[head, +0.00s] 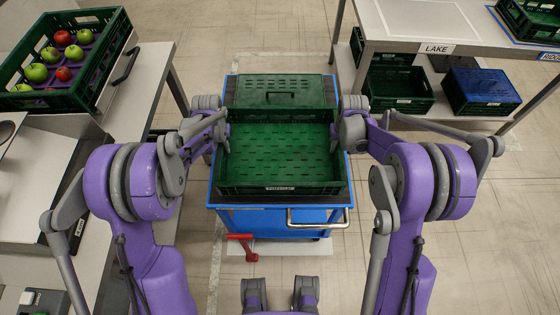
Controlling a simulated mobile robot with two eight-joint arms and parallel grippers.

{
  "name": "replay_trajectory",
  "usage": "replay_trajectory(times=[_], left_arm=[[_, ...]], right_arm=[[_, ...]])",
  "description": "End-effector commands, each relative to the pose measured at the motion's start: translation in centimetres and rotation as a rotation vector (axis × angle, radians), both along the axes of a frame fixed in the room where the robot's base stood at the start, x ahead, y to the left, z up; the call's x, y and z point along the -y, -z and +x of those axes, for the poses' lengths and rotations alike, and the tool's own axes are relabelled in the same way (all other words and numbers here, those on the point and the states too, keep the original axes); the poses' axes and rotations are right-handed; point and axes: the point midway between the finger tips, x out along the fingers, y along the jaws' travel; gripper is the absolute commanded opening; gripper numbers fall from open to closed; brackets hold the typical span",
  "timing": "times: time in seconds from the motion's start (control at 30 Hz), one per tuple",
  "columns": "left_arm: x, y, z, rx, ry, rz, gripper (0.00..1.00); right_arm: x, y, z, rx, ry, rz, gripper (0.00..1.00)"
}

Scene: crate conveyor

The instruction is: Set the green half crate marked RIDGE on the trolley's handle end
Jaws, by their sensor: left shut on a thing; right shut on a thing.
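A green half crate (281,189), open and empty with a slotted floor, is over the near end of the blue trolley (265,218), the end with the metal handle (318,218). A small white label is on its near wall, too small to read surely. My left gripper (224,137) is shut on its left wall and my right gripper (337,134) on its right wall. The crate looks level. I cannot tell whether its underside touches the trolley. Another green crate (281,90) with a flat slotted top and dark handle is at the trolley's far end.
A green crate of apples (100,93) stands on the left table (150,78). A table marked LAKE (436,48) is at the right, with a green crate (401,103) and a blue-topped crate (483,104) beneath. A red pedal (241,243) sticks out below the trolley.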

Motion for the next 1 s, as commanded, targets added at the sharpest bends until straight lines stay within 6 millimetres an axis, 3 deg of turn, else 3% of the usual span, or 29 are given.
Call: replay_trajectory(times=[0.37,1.0], left_arm=[[0.0,0.3,0.0,0.000,0.000,0.000,0.00],[0.0,3.8,0.0,0.000,0.000,0.000,0.00]], right_arm=[[0.0,0.4,0.0,0.000,0.000,0.000,0.00],[0.0,3.8,0.0,0.000,0.000,0.000,0.00]])
